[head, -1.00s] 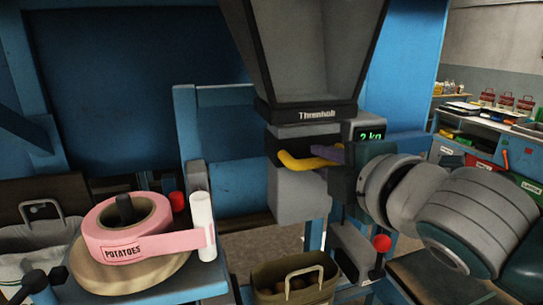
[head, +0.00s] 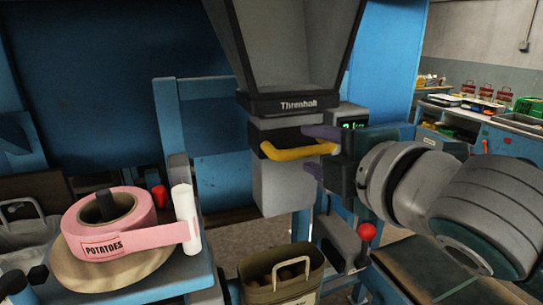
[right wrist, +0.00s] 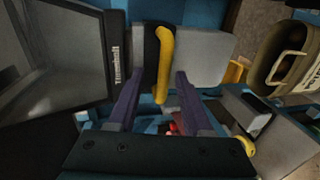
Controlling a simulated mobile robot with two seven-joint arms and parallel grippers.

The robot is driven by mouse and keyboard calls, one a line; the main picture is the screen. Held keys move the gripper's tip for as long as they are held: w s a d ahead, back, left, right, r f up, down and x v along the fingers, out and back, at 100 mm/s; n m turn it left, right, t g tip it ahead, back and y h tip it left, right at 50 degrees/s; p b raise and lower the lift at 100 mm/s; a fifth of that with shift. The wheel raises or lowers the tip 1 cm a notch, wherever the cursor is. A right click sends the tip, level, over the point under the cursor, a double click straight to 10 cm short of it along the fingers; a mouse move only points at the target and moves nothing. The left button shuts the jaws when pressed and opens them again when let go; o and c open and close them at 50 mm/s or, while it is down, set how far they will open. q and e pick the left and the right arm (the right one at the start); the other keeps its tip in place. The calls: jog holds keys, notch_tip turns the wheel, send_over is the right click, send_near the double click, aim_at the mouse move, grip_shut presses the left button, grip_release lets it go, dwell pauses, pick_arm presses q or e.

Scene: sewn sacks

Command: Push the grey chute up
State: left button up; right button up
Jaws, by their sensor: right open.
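The grey chute (head: 284,188) hangs under the grey hopper in the head view; it also shows in the right wrist view (right wrist: 206,58). A bent yellow handle (head: 290,153) sits across a dark slot at the chute's top. It also shows in the right wrist view (right wrist: 165,60). My right gripper (head: 318,152) is open, one purple finger above the other, at the handle's right end. In the right wrist view the handle's near end lies just ahead of and between the fingertips (right wrist: 160,88); I cannot tell whether they touch it. My left gripper is not in view.
The hopper (head: 296,50) stands above. An open olive sack (head: 268,290) with potatoes is below the chute. A red-knobbed lever (head: 366,232) stands below my right arm. A pink tape roll (head: 108,223) lies on the left table. A green display (head: 352,124) is right of the hopper base.

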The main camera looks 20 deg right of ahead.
jog(key=b+v, duration=0.1)
jog(key=v, duration=0.6)
jog(key=shift+s, duration=0.2)
jog(key=shift+d, duration=0.1)
jog(key=s+f+m+g, duration=0.6)
jog(key=s+f+m, duration=0.25)
jog(key=s, duration=0.25)
jog(key=s+f+m+g, duration=0.6)
jog(key=s+f+m, duration=0.1)
jog(key=s+m, duration=0.25)
notch_tip(320, 180, up, 20)
jog(key=n+p, duration=0.1)
jog(key=p, duration=1.9)
jog(key=shift+d+h, duration=0.4)
jog(key=shift+d, duration=0.05)
jog(key=shift+w+f, duration=0.1)
jog(key=shift+f, duration=0.1)
